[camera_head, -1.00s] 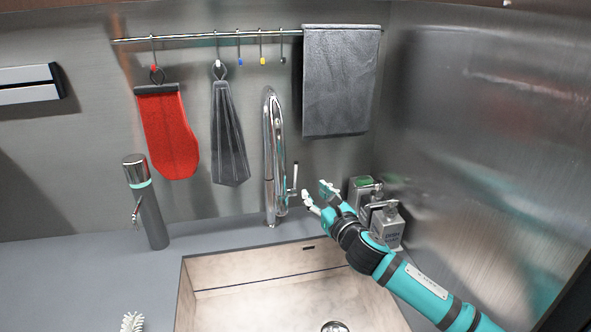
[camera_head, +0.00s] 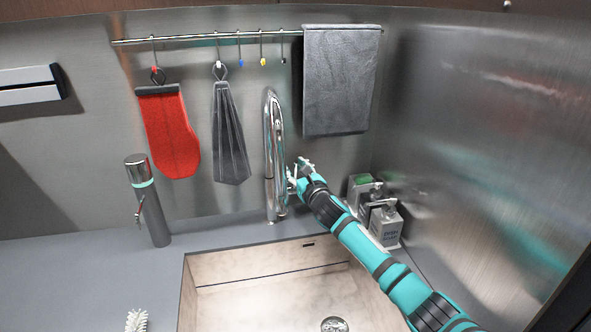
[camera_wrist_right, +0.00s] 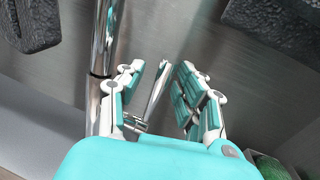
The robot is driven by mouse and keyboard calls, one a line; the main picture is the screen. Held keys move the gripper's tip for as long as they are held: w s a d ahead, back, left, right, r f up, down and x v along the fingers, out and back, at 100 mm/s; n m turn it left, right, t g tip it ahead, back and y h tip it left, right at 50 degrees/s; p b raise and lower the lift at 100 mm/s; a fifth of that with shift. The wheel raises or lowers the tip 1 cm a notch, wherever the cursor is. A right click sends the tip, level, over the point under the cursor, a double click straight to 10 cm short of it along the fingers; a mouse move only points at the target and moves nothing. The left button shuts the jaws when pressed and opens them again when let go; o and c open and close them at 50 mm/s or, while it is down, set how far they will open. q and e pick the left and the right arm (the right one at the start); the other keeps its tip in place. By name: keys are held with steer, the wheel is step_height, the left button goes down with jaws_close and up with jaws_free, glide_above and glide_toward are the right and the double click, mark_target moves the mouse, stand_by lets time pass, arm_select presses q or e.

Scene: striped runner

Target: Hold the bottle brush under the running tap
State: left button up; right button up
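The chrome tap (camera_head: 273,150) stands behind the sink (camera_head: 265,268), and no water shows below its spout. Its side lever is mostly hidden by my right gripper (camera_head: 296,172) in the head view. In the right wrist view, the thin chrome lever (camera_wrist_right: 156,92) lies between the fingers of my right gripper (camera_wrist_right: 163,75). The fingers are apart, one on each side of the lever. White bristles, apparently the bottle brush (camera_head: 137,321), show at the bottom edge of the head view; the rest is cut off. My left gripper is not in view.
Soap dispensers (camera_head: 384,222) stand right of the tap, close to my right forearm. A dark cylindrical dispenser (camera_head: 150,205) stands on the left counter. A red mitt (camera_head: 171,135) and grey towels hang from a rail. The left counter is mostly clear.

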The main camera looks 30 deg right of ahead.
jaws_close()
